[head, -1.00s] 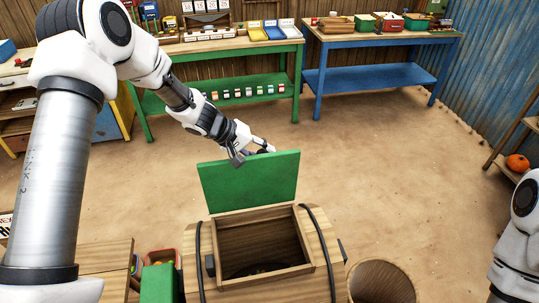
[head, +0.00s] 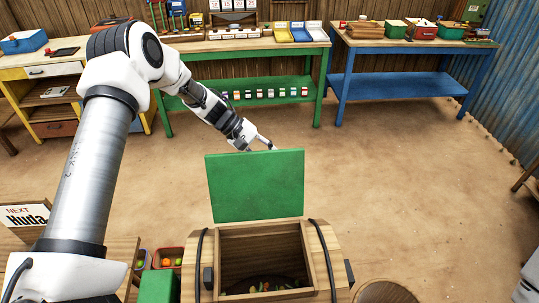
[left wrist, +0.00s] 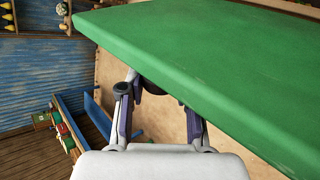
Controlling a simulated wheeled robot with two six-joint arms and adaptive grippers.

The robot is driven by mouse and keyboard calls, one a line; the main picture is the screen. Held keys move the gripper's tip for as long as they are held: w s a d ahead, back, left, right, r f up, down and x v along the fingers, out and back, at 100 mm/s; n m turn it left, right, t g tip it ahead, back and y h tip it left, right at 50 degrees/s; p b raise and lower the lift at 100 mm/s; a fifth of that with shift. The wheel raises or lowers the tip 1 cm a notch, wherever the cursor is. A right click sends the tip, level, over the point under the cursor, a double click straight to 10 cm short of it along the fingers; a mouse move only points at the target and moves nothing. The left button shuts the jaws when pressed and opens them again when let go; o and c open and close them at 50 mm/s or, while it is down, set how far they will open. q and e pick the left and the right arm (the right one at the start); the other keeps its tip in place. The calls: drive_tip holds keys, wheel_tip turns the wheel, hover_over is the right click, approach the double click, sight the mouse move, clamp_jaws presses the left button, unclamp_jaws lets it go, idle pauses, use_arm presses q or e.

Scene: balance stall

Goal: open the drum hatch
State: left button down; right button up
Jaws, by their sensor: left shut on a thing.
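The drum (head: 325,240) is wooden with black bands and stands at the bottom middle of the head view. Its green hatch (head: 255,187) stands raised at the far side of a square opening, and dark contents with small coloured pieces show inside. My left gripper (head: 264,143) is at the hatch's upper edge, on its far side, and is shut on the hatch. In the left wrist view the green panel (left wrist: 215,65) crosses over the fingers (left wrist: 160,112) and hides part of the grip. My right gripper is out of view.
A green block (head: 158,286) and small trays (head: 169,258) sit left of the drum. A round wooden container (head: 385,291) is at its right. Green (head: 235,46) and blue (head: 400,39) tables stand at the back, with clear floor before them.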

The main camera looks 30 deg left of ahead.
use_arm(q)
drive_tip(key=shift+s, duration=0.1)
drive_tip(key=c, duration=0.8)
unclamp_jaws()
drive_tip(key=shift+o, duration=0.2)
drive_tip(key=v, duration=0.7)
drive_tip(key=shift+a, duration=0.15)
drive_tip(key=shift+r, duration=0.15)
